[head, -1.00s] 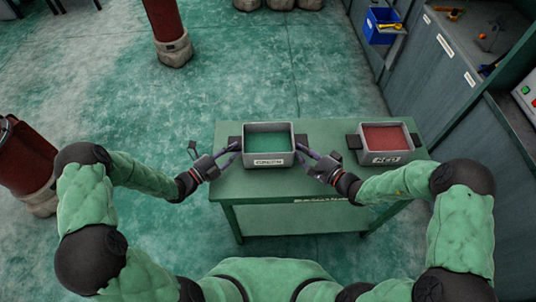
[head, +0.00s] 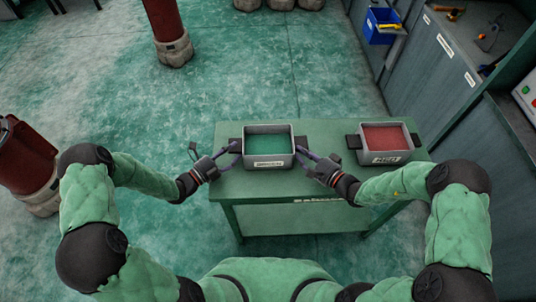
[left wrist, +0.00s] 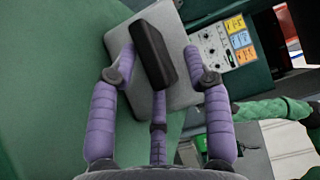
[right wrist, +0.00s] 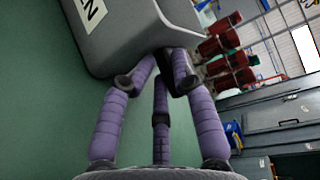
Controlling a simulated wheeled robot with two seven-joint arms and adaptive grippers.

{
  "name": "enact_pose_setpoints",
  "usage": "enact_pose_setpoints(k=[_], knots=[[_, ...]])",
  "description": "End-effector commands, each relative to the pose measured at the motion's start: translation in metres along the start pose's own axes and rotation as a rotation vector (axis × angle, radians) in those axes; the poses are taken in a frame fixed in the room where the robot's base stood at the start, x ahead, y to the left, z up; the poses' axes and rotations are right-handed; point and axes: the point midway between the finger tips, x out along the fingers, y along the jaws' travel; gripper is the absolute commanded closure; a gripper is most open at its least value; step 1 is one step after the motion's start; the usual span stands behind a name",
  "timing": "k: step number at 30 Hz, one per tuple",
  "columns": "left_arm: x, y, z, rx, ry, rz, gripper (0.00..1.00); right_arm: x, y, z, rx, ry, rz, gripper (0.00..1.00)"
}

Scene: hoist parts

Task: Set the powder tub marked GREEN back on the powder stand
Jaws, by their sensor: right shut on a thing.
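The grey tub with green powder (head: 269,156) is at the left part of the green stand (head: 330,182). Its front label is blurred now; in the right wrist view (right wrist: 112,42) the label shows a letter N. It looks level and on or very close to the stand top; I cannot tell if it touches. My right gripper (head: 303,155) is shut on the tub's right black handle, mostly hidden by the fingers. My left gripper (head: 236,151) is open, its fingers apart on either side of the left black handle (left wrist: 152,54).
A grey tub with red powder (head: 387,156) and black handles stands on the stand's right part. Cabinets (head: 440,80) with a blue bin (head: 381,27) line the right. Red cylinders stand on the floor at the left and back.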

Motion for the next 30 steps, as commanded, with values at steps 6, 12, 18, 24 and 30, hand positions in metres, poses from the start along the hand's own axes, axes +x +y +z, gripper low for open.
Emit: enact_pose_setpoints(k=[6,12,18,24,30], knots=[[0.0003,0.0017,-0.0028,-0.005,0.004,0.003,0.48,0.0002,0.0002,0.0009,0.000,-0.002,0.000,1.00],[0.0001,0.0031,-0.0032,-0.006,0.004,0.006,0.48,0.0002,0.0002,0.0012,0.000,-0.003,0.000,0.44],[0.0002,0.0025,-0.0029,-0.005,0.004,0.005,0.48,0.0002,0.0002,0.0013,0.001,-0.003,0.000,0.44],[0.0003,0.0024,-0.0029,-0.005,0.004,0.005,0.32,0.0001,0.0015,0.0017,0.002,-0.003,0.003,0.44],[0.0002,0.0025,-0.0029,-0.006,0.004,0.005,0.32,0.0002,0.0005,0.0011,0.001,-0.002,0.001,0.36]])
